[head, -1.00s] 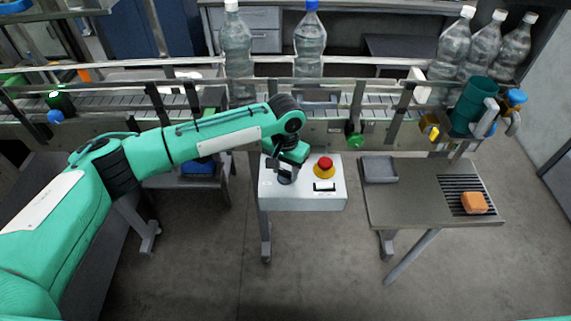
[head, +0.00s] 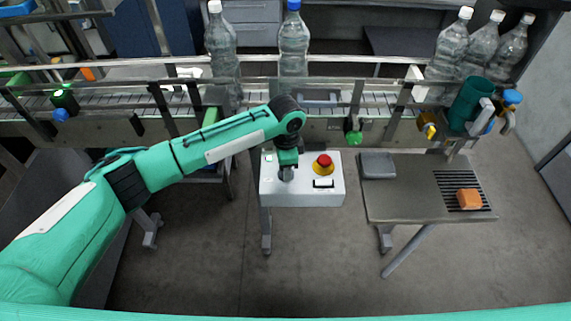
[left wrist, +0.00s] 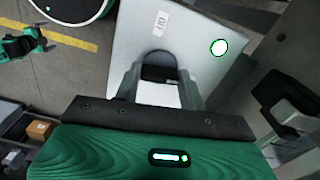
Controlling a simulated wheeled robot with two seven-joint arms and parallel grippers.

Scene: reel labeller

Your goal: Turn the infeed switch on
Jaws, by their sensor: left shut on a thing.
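The white control box (head: 302,197) stands in front of the conveyor in the head view. Its panel bears a red mushroom button on a yellow base (head: 323,164) and a small green lamp (head: 268,158). My left gripper (head: 286,175) points down at the left part of this panel. In the left wrist view its fingers (left wrist: 158,88) are shut on a dark rounded knob, the infeed switch (left wrist: 158,66), standing on the panel. The knob's lower part is hidden. A lit lamp with a green rim (left wrist: 219,47) and a small label (left wrist: 160,22) are beside it.
The conveyor (head: 330,130) carries a white-capped bottle (head: 221,45) and a blue-capped bottle (head: 293,45). Several bottles stand at its right end. A side table (head: 415,195) with an orange block (head: 469,198) stands right of the box. Floor in front is clear.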

